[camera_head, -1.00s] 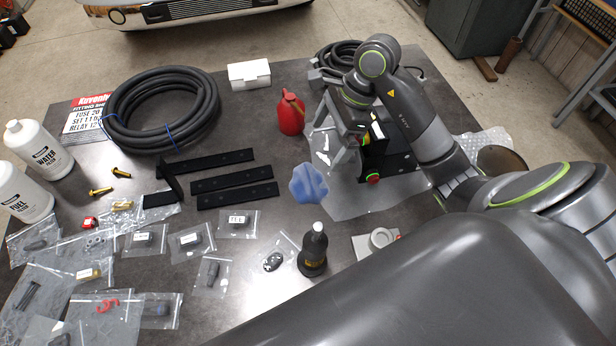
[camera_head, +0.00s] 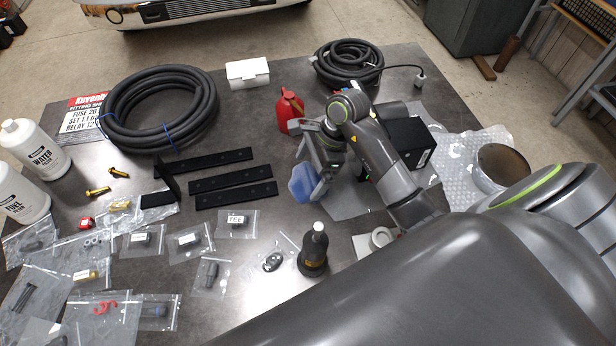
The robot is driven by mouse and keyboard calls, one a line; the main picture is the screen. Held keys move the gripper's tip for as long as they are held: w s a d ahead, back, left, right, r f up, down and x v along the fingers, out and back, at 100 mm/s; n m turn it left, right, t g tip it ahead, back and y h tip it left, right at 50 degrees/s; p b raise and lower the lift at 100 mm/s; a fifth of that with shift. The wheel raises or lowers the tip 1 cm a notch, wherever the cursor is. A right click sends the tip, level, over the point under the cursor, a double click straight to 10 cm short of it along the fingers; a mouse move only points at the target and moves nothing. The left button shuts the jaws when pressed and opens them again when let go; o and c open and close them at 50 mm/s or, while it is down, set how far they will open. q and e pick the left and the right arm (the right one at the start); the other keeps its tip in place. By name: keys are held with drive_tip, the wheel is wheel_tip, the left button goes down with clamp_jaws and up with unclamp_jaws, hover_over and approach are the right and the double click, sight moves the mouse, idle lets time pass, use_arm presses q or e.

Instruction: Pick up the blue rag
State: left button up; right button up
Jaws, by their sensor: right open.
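The blue rag (camera_head: 299,184) is a crumpled light-blue cloth on the dark table, near the middle of the head view. Its right side is partly hidden by my right gripper (camera_head: 314,172). My right gripper is open and empty, with its fingers at the rag's right edge. I cannot tell whether they touch it. My left gripper is not in view.
A red can (camera_head: 289,108) stands just behind the rag and a dark bottle (camera_head: 314,252) in front. Black flat bars (camera_head: 236,194) lie to the left. A black box (camera_head: 408,140) stands to the right, by my arm. A coiled cable (camera_head: 345,62) lies behind.

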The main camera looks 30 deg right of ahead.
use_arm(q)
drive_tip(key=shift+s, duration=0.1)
use_arm(e)
drive_tip(key=c, duration=0.9)
drive_tip(key=shift+d, duration=0.1)
drive_tip(key=shift+c, duration=0.2)
